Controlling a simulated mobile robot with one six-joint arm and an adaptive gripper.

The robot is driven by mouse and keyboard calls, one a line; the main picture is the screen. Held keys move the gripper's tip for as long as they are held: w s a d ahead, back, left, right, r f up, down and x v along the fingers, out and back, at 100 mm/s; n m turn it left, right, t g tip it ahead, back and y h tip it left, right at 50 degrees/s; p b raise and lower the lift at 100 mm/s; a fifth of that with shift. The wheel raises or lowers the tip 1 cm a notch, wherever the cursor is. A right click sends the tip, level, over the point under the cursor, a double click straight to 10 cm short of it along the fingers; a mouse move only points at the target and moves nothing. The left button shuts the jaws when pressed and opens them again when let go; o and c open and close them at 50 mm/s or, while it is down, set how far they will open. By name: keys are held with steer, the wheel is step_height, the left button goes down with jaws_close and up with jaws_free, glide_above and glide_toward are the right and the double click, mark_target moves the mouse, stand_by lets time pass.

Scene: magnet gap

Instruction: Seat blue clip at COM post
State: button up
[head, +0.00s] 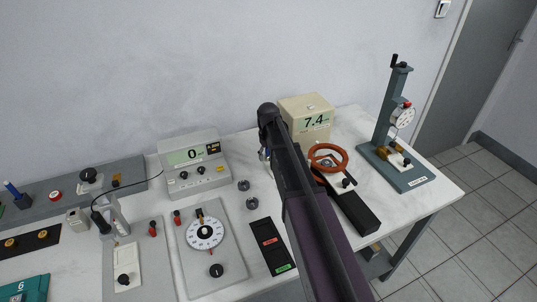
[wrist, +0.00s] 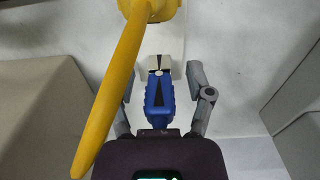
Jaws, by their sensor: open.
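In the wrist view my gripper (wrist: 162,76) is open, with one grey finger on each side of a blue body with black marks and a pale tip (wrist: 158,98), which looks like the blue clip. Gaps show between it and the fingers, and I cannot tell what supports it. A yellow bar (wrist: 112,90) crosses close to the camera and hides part of the left finger. In the head view my arm hides most of the gripper (head: 264,155), beside the box reading 7.4. I cannot pick out a post marked COM.
The box reading 7.4 (head: 306,107) and an orange ring (head: 328,147) stand right of my arm. A meter reading 0 (head: 194,155), a dial panel (head: 226,245) and two dark knobs (head: 250,204) lie left. A gauge stand (head: 387,130) is at the bench's right end.

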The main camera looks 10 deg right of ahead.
steer(key=c, duration=0.9)
steer(key=shift+r, duration=0.2)
step_height(320, 180, up, 10)
steer(key=p, duration=1)
steer(key=shift+f, duration=0.2)
steer(key=shift+s, duration=0.1)
stand_by(0.4)
